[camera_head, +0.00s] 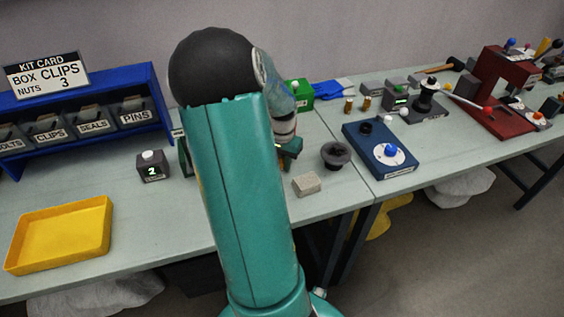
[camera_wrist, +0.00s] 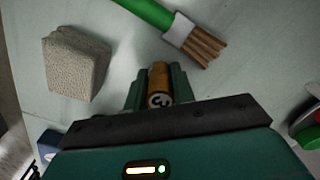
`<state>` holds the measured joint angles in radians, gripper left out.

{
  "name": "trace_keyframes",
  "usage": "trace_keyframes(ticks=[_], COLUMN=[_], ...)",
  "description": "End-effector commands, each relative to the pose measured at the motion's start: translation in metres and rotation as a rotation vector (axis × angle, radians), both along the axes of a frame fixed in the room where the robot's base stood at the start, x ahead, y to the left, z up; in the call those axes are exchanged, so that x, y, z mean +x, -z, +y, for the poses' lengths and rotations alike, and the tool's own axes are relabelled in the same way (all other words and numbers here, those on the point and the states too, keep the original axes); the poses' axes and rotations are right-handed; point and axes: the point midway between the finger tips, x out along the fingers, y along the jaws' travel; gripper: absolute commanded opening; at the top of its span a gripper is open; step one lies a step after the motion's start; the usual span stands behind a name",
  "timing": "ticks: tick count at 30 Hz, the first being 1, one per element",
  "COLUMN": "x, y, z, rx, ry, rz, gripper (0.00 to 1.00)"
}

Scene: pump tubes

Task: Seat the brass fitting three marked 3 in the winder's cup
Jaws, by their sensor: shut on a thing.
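The brass fitting three (camera_wrist: 159,78) lies between the fingers of my gripper (camera_wrist: 157,84) in the wrist view, its end marked 3 facing the camera. My gripper is shut on it, above the pale bench. In the head view my arm hides most of my gripper (camera_head: 291,147), and the fitting cannot be made out. Two other small brass fittings (camera_head: 349,105) stand on the bench farther back. A dark round piece with a wide rim (camera_head: 336,154) stands right of my gripper; I cannot tell whether it is the winder's cup.
A grey block (camera_head: 306,185) lies near the bench's front edge; it also shows in the wrist view (camera_wrist: 75,63). A brush (camera_wrist: 205,45) lies beyond my fingers. A blue box with a dial (camera_head: 381,152) stands right. A yellow tray (camera_head: 60,235) sits left.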

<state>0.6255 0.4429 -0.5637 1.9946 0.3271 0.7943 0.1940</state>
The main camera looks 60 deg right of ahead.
Motion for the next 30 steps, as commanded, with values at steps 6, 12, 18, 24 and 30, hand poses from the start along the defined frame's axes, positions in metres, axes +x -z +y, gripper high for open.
trace_keyframes(ticks=[6,12,18,24,30], x=[0.0,0.0,0.0,0.0,0.001], y=[0.002,0.006,0.005,0.004,-0.015], z=[0.0,0.0,0.0,0.0,-0.001], rx=[-0.002,-0.002,-0.002,-0.002,-0.005], ry=[0.0,0.0,0.0,0.0,-0.004], rz=[-0.001,-0.001,-0.001,-0.001,-0.004], gripper=[0.0,0.27,0.47,0.47,0.47])
